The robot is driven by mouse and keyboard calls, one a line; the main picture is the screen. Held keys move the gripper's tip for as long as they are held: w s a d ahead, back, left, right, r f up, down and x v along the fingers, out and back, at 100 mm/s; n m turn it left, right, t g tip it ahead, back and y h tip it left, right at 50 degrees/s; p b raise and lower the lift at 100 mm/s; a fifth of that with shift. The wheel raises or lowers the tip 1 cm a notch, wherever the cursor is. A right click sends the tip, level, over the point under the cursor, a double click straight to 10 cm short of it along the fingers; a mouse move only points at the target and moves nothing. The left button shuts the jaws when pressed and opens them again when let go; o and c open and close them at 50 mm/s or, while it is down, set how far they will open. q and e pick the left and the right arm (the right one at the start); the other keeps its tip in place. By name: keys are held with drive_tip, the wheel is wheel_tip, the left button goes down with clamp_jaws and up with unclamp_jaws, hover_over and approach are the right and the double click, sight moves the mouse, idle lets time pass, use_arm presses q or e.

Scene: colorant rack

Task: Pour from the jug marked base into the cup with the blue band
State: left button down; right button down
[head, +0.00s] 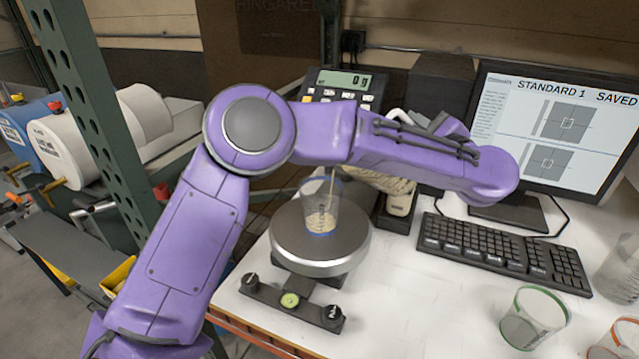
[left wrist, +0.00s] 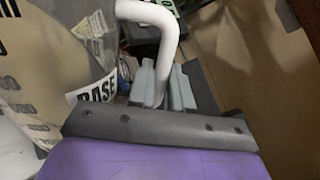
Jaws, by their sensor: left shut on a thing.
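The clear cup with the blue band (head: 335,216) stands upright on the round scale pan (head: 291,247), with some beige material in its bottom. The cream jug (head: 385,187) is beside the cup on its right and looks tilted toward it; my purple left arm hides its upper part. A thin pale streak shows above the cup, but I cannot tell whether it is a stream. In the left wrist view the jug (left wrist: 45,60) carries a BASE label (left wrist: 92,90). My left gripper (left wrist: 163,88) is shut on its white handle (left wrist: 153,15). My right gripper is out of view.
The scale display (head: 343,79) stands behind the pan. A monitor (head: 560,130) and keyboard (head: 505,250) are at right. A green-rimmed cup (head: 533,318), an orange-rimmed cup (head: 617,340) and a clear vessel (head: 620,268) stand front right. A green rack post (head: 95,110) is at left.

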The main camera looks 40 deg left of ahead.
use_arm(q)
drive_tip(key=shift+s+a+r+n+p, duration=0.1)
drive_tip(key=shift+s+r+n+p, duration=0.1)
drive_tip(key=shift+r+n+p, duration=0.2)
drive_tip(key=shift+s+a+r+n+p, duration=0.1)
drive_tip(key=shift+s+r+n+p, duration=0.15)
drive_tip(key=shift+r, duration=0.2)
idle(3.1)
drive_tip(key=shift+w, duration=0.1)
